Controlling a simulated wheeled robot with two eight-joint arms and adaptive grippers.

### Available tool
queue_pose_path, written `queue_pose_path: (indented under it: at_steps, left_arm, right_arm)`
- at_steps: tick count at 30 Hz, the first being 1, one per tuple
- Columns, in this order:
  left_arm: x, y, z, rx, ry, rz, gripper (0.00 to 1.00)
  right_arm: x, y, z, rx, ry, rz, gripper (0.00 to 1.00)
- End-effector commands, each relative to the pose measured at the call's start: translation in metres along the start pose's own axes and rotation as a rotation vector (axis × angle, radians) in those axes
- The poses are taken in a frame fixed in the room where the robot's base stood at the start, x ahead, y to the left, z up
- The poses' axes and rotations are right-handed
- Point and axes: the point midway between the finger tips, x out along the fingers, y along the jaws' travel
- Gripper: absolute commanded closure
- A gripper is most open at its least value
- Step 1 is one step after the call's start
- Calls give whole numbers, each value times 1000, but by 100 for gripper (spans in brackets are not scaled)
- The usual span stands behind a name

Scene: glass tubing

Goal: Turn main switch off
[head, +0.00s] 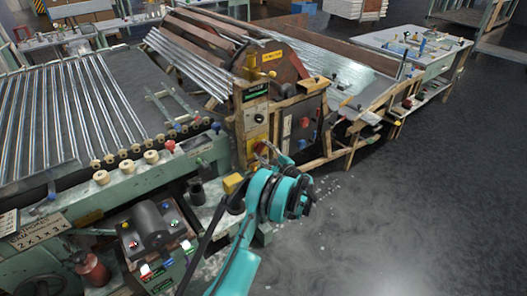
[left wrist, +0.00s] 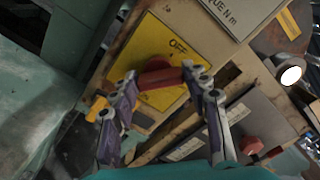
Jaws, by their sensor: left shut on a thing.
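The main switch is a red handle (left wrist: 158,79) on a yellow plate (left wrist: 153,45) marked OFF in the left wrist view. The handle lies crosswise below the OFF marking, and its ends sit between my fingers. My left gripper (left wrist: 160,78) is shut on this red handle, one finger on each side. In the head view my left gripper (head: 268,152) reaches the wooden-framed machine's front panel, beside the red switch handle (head: 260,147), which is mostly hidden there. My right gripper is in neither view.
A dark panel with red and blue knobs (head: 304,122) stands right of the switch. A second red knob (left wrist: 250,145) sits close to the gripper. A control box with buttons (head: 153,232) lies at lower left. Glass tubes (head: 70,105) lie on the bench. The floor at right is clear.

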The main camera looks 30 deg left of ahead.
Motion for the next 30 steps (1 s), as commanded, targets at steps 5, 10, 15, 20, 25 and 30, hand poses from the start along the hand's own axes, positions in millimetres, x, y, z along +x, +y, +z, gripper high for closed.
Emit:
queue_pose_path:
  at_steps: [5,10,15,20,25,30]
  left_arm:
    - [0,1,0,-167,0,0,83]
    - [0,2,1,-324,0,0,83]
    - [0,2,1,-464,0,0,83]
    - [0,3,1,-567,0,0,83]
    - [0,3,1,-645,0,1,83]
    - [0,3,1,-688,0,1,83]
  right_arm:
    - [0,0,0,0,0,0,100]
    - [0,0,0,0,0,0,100]
    - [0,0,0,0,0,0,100]
    - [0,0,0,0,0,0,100]
    - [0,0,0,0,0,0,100]
    - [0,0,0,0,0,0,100]
